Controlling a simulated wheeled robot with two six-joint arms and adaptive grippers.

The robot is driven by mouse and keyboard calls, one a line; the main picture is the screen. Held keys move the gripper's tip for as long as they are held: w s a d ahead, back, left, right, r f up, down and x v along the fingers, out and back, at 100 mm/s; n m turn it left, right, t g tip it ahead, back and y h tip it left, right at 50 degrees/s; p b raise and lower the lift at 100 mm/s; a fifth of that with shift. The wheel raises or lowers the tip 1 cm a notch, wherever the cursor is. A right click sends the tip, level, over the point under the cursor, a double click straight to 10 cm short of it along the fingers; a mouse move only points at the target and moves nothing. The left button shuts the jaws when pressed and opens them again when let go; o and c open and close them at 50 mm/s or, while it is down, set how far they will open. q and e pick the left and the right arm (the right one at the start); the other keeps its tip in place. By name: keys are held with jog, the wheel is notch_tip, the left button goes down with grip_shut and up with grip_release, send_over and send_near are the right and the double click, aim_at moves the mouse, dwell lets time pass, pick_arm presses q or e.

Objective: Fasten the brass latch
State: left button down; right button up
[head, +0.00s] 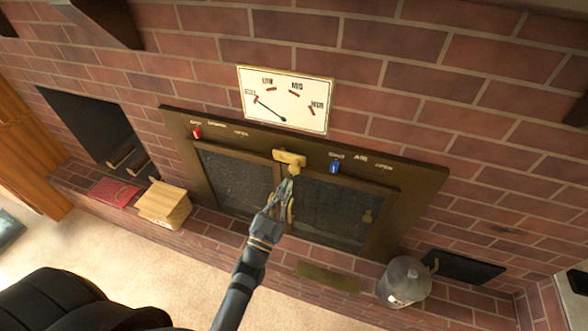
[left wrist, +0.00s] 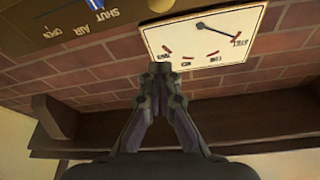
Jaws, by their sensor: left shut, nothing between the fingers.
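The brass latch (head: 289,157) is a short yellow bar with a knob, at the top middle of the fireplace doors (head: 330,208). It lies across the gap between the two glass doors, and an edge of it seems to show at the top of the left wrist view (left wrist: 161,5). My left gripper (head: 292,178) is shut and empty, with its tips just below the latch knob. I cannot tell whether they touch it. In the left wrist view the closed fingertips (left wrist: 161,70) point at the brick wall. My right gripper is not in view.
A white gauge (head: 287,99) hangs above the doors. A red lever (head: 197,133) and a blue lever (head: 334,166) sit on the frame. A wooden box (head: 164,203) and red book (head: 113,192) lie left; a grey jug (head: 405,281) stands right.

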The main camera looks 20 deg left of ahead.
pick_arm(q)
notch_tip(320, 180, up, 3)
jog(key=p, duration=0.2)
send_over(294, 170)
jog(key=s+d, duration=0.2)
jog(key=f, duration=0.1)
jog(key=a+f, duration=0.1)
jog(key=f, duration=0.1)
jog(key=shift+w, duration=0.15)
jog(key=shift+a+f, duration=0.25)
jog(key=shift+f, duration=0.35)
jog(key=shift+b, duration=0.3)
